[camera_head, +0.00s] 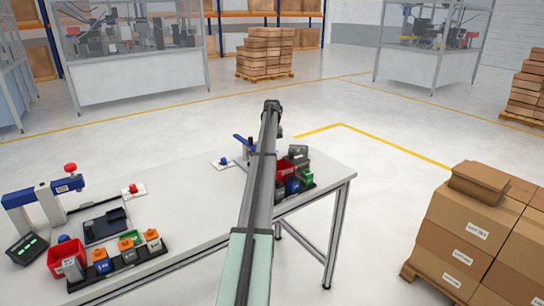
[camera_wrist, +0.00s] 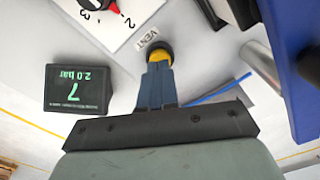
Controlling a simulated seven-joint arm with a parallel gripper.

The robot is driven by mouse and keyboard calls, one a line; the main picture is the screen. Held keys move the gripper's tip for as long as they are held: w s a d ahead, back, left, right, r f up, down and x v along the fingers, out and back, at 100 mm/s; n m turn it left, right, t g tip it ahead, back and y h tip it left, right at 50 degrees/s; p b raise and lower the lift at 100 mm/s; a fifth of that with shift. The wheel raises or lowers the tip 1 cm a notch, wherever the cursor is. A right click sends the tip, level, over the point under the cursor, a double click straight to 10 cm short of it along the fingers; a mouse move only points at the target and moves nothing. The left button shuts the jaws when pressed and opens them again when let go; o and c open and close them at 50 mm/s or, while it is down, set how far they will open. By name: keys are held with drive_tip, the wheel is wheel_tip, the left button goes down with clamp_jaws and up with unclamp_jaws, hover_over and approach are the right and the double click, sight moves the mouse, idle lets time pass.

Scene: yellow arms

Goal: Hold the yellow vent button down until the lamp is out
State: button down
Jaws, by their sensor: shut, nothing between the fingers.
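The yellow vent button (camera_wrist: 158,56) sits in a dark round collar beside a VENT label in the wrist view. My gripper (camera_wrist: 157,68) is shut and empty, with its blue fingertips right at the button and covering part of it. Whether they press it down cannot be told. A dark display (camera_wrist: 77,88) left of the fingers shows green digits and a line that looks like 2.0 bar, upside down. I cannot make out a lamp. In the head view, my arm hides the gripper and the button.
A blue body (camera_wrist: 296,60) stands close on the right. In the head view, the white table (camera_head: 190,205) also carries a blue press (camera_head: 42,197) and several small coloured blocks.

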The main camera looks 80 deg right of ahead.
drive_tip(key=shift+f, duration=1)
idle(1.6)
drive_tip(key=shift+r, duration=3.8)
